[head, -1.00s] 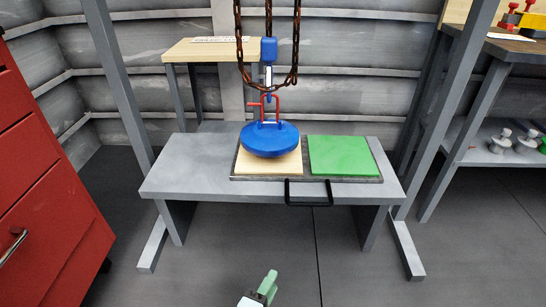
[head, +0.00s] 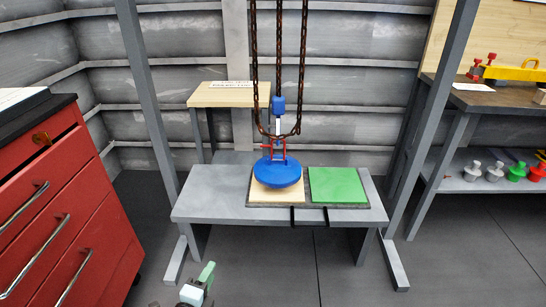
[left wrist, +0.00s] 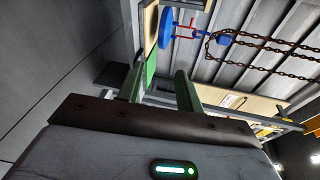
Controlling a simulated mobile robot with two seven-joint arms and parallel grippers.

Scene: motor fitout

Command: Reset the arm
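My left gripper (head: 196,284) shows at the bottom of the head view, in front of the grey bench and apart from it. In the left wrist view its two greenish fingers (left wrist: 160,80) stand apart with nothing between them, so it is open and empty. My right gripper is in neither view.
A grey bench (head: 213,207) holds a tray with a wooden square (head: 277,197) and a green square (head: 338,185). A blue disc (head: 278,174) with a red handle is at the wooden square, under a blue hook (head: 278,105) and chains. A red drawer cabinet (head: 60,200) stands left, a workbench (head: 500,98) right.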

